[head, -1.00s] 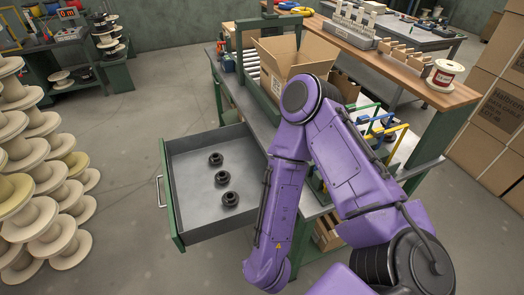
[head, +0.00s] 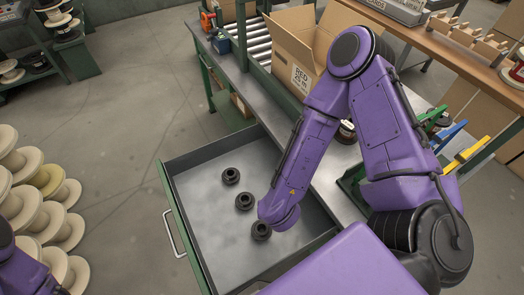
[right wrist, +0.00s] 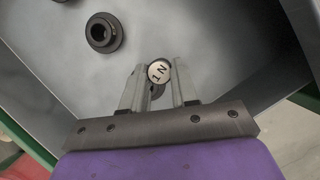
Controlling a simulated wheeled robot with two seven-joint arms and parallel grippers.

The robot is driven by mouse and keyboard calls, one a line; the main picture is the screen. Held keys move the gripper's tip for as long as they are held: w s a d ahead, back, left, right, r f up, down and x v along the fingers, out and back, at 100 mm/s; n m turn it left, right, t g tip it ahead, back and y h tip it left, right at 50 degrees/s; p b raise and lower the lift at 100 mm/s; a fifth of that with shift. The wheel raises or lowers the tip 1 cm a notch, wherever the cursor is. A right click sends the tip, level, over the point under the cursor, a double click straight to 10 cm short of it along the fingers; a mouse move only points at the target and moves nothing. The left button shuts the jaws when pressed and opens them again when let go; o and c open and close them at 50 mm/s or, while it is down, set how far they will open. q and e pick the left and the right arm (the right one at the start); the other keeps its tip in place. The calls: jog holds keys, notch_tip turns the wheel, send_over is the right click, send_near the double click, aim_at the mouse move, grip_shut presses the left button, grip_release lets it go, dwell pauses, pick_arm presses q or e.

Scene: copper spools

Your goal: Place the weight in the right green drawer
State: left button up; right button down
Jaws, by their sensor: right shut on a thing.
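An open grey drawer (head: 205,236) with a green front juts from the workbench. Black round spool-like pieces (head: 231,175) stand in a row inside it. One black piece also shows in the right wrist view (right wrist: 103,33). My right gripper (right wrist: 156,86) is over the drawer, shut on a weight (right wrist: 159,71) with a pale round top marked "1N". The weight's lower part is mostly hidden between the fingers. In the head view my right forearm hides the gripper and the weight. My left gripper is out of view.
A cardboard box (head: 294,45) stands on the bench (head: 270,112) behind the drawer. Coloured clamp-like handles (head: 455,145) are to the right. Stacked cream spools (head: 47,215) stand at the left. Bare drawer floor shows left of the black pieces.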

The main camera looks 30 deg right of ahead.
jog(key=w+d+f+m+b, duration=0.1)
jog(key=w+d+m+b, duration=0.1)
jog(key=w+d, duration=0.1)
jog(key=w+d+f+m+g+h+b, duration=0.1)
jog(key=w+d+m+b, duration=0.2)
jog(key=w, duration=0.2)
jog(key=w+d+f+m+g+h+b, duration=0.1)
jog(key=w+d+f+m+b, duration=0.1)
jog(key=w+d+m, duration=0.1)
jog(key=shift+w+d, duration=0.1)
jog(key=shift+w, duration=0.75)
jog(key=w+a+r+m+g+b, duration=0.2)
jog(key=w+m+b, duration=0.15)
jog(key=w, duration=0.25)
jog(key=w+a+r+m+g+b, duration=0.1)
jog(key=w+m+g+b, duration=0.15)
jog(key=w+m, duration=0.35)
jog(key=shift+n+t, duration=0.45)
jog(key=f, duration=0.8)
jog(key=shift+w+f, duration=0.1)
jog(key=shift+w, duration=0.3)
jog(key=shift+f, duration=0.1)
